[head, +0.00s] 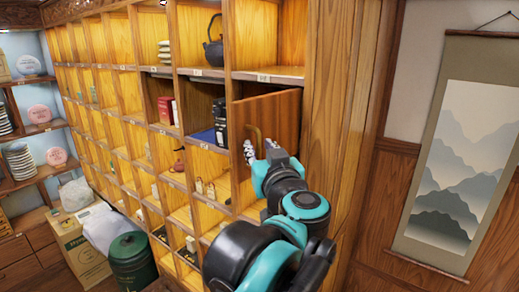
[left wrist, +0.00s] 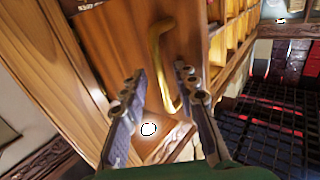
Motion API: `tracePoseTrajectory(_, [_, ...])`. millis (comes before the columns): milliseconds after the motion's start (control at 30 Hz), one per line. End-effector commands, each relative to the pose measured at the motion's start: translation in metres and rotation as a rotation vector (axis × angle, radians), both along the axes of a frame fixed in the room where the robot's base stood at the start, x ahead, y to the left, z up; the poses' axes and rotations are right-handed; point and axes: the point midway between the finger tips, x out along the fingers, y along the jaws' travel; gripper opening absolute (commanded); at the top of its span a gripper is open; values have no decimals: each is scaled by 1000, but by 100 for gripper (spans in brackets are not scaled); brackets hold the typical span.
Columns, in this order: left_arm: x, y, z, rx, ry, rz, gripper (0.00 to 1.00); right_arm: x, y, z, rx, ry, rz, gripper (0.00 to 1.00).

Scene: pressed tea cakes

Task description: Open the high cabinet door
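The high cabinet door (head: 278,116) is a reddish-brown wooden panel on the right side of the wall of cubbies. It looks slightly ajar, with a lit gap above its top edge; I cannot tell the exact angle. Its curved brass handle (head: 255,138) is near the door's left edge. It also shows in the left wrist view (left wrist: 156,62), on the door panel (left wrist: 120,40). My left gripper (head: 262,150) is at the handle. In the left wrist view its two fingers (left wrist: 158,72) are spread with the handle between them; contact is unclear. My right gripper is not in view.
Open cubbies (head: 130,90) hold a dark teapot (head: 214,45), red boxes (head: 167,110) and a black canister (head: 221,122). A landscape scroll (head: 458,165) hangs on the right wall. A green barrel (head: 132,262) and a cardboard box (head: 80,245) stand lower left.

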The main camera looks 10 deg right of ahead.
Motion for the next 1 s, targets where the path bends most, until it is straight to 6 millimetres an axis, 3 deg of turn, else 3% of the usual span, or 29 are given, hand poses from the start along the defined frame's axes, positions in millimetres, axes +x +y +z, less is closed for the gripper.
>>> tracePoseTrajectory(267, [-14,-2,-1,-1,1,-2,29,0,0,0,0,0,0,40])
tracePoseTrajectory(700, [-102,-14,-1,0,0,-5,29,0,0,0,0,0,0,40])
tracePoseTrajectory(1000, [-120,-15,-1,1,0,-1,29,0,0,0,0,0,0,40])
